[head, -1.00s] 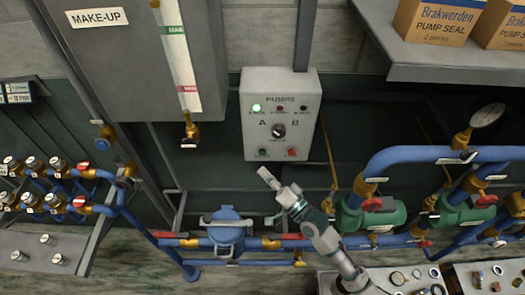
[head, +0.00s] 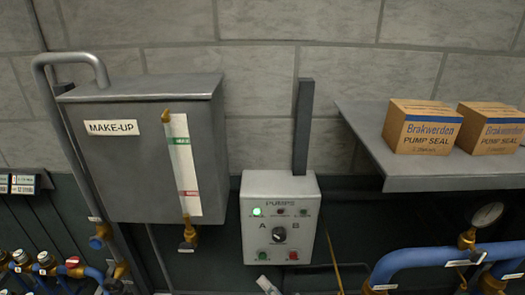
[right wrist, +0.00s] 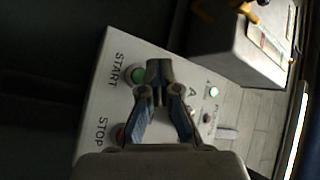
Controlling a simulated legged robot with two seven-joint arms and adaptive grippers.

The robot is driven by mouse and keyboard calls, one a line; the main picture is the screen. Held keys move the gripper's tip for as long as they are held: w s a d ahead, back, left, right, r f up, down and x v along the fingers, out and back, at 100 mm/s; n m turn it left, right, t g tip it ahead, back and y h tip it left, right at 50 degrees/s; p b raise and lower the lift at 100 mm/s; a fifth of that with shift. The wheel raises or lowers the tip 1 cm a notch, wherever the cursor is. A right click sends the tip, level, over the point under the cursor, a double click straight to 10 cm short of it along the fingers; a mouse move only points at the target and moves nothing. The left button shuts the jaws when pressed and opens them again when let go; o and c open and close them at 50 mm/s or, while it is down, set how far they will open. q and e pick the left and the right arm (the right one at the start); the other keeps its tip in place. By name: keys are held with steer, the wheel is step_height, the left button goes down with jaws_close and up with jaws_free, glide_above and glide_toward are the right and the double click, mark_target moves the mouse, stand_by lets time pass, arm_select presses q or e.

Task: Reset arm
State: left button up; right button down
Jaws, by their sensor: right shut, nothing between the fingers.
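The grey PUMPS control box (head: 249,234) hangs on the wall at the centre of the head view. It has a lit green lamp, an A/B selector knob (head: 279,234), a green button (head: 262,256) and a red button (head: 293,256). The tip of my right gripper (head: 266,284) shows at the bottom edge, just below the box. In the right wrist view its fingers (right wrist: 159,70) are shut and empty, in front of the box face beside the green START button (right wrist: 138,75). I cannot tell whether they touch it. My left gripper is not in view.
The grey MAKE-UP tank (head: 137,165) with a sight gauge (head: 182,160) is on the left. A grey shelf (head: 440,179) on the right carries cardboard boxes (head: 425,125). Blue pipes (head: 430,258) and a pressure gauge (head: 488,214) are at lower right.

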steer(key=s+d+f+n+g+h, duration=0.25)
steer(key=s+f+h, duration=0.2)
steer(key=f, duration=0.35)
steer(key=s+d+f+n+g+h, duration=0.1)
steer(key=s+d+f+g+h, duration=0.15)
steer(key=s+d+f, duration=0.4)
steer(key=s+d+f+n+g+h, duration=0.1)
steer(key=s+d+f+g+h, duration=0.55)
steer(key=s+d+f, duration=0.7)
steer(key=s+a+f+g, duration=0.1)
steer(key=s+f, duration=0.1)
steer(key=f, duration=1)
steer(key=s+a+f, duration=0.1)
steer(key=s+f, duration=0.1)
steer(key=f, duration=1)
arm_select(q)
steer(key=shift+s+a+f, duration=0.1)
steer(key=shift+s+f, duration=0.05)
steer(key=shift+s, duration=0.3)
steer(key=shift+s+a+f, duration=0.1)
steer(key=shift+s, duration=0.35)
arm_select(e)
steer(key=s+d+f+g, duration=0.1)
steer(key=s+d+f, duration=0.2)
steer(key=s+f, duration=1.2)
steer(key=shift+s+f+h, duration=0.2)
steer(key=shift+s+h, duration=0.15)
steer(key=shift+s, duration=0.55)
steer(key=shift+n, duration=0.25)
